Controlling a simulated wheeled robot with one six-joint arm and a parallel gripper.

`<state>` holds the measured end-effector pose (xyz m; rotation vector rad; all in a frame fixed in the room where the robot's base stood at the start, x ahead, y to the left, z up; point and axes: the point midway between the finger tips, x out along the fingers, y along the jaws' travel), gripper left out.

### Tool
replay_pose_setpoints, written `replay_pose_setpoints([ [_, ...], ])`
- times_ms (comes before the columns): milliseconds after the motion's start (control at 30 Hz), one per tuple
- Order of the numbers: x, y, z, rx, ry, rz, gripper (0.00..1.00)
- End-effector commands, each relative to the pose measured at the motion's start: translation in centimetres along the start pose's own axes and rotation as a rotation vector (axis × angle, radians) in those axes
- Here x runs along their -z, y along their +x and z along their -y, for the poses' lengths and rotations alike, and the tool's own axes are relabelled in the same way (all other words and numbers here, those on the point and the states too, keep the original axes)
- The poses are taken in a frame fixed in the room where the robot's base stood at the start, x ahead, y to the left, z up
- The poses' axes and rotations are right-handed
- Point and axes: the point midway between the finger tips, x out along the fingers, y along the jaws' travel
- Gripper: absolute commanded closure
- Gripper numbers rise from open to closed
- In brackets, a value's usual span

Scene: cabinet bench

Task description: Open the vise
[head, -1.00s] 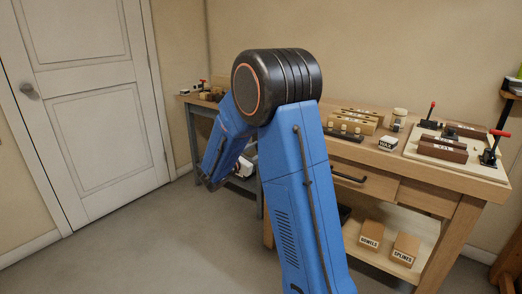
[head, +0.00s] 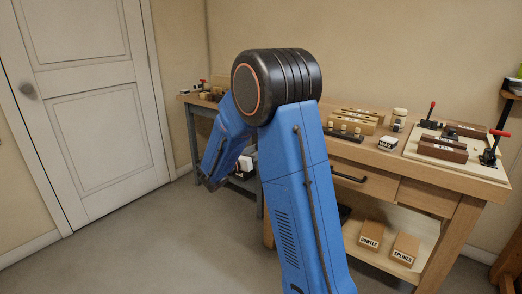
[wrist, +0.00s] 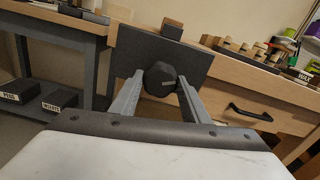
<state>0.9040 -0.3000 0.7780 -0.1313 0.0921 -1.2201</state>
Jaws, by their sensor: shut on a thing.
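The vise shows in the wrist view as a dark flat jaw plate (wrist: 138,52) at the bench front, with a dark faceted knob (wrist: 161,76) in front of it. My gripper (wrist: 160,80) has its two grey fingers on either side of this knob and is shut on it. How far the jaw stands from the bench edge is hard to tell.
The wooden bench (head: 455,180) has a drawer with a dark handle (wrist: 249,112) right of the vise. Fixtures with red-handled clamps stand on a board (head: 480,172). Boxes (head: 370,234) sit on the lower shelf. A grey-legged table (wrist: 70,58) is at left. The floor (head: 180,240) is clear.

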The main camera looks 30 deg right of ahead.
Motion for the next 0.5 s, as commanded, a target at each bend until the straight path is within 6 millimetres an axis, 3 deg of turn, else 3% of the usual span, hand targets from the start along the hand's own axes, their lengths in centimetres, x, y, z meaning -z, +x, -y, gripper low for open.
replay_pose_setpoints([
  [267, 0.11, -0.06, 0.0, -0.001, -0.014, -0.002, 0.78],
  [500, 0.11, -0.13, -0.01, -0.001, -0.209, -0.001, 0.78],
])
